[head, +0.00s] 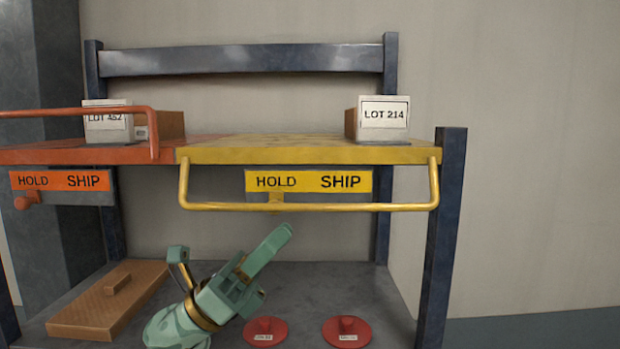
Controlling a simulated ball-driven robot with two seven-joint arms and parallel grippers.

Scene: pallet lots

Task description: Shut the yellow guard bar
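The yellow guard bar (310,207) is a U-shaped rail in the head view. It hangs down in front of the yellow shelf (270,151), with its two ends at the shelf's front corners and its long rail below the shelf edge. My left gripper (234,240) is below the bar, left of its middle, with its fingers spread wide apart and nothing between them. It appears apart from the bar. My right gripper is not in view.
An orange guard bar (80,111) stands raised at the orange shelf (130,155). A LOT 214 box (384,130) sits on the yellow shelf, above a yellow HOLD/SHIP sign (308,181). Two red discs (265,329) and a brown board (100,312) lie on the lower deck.

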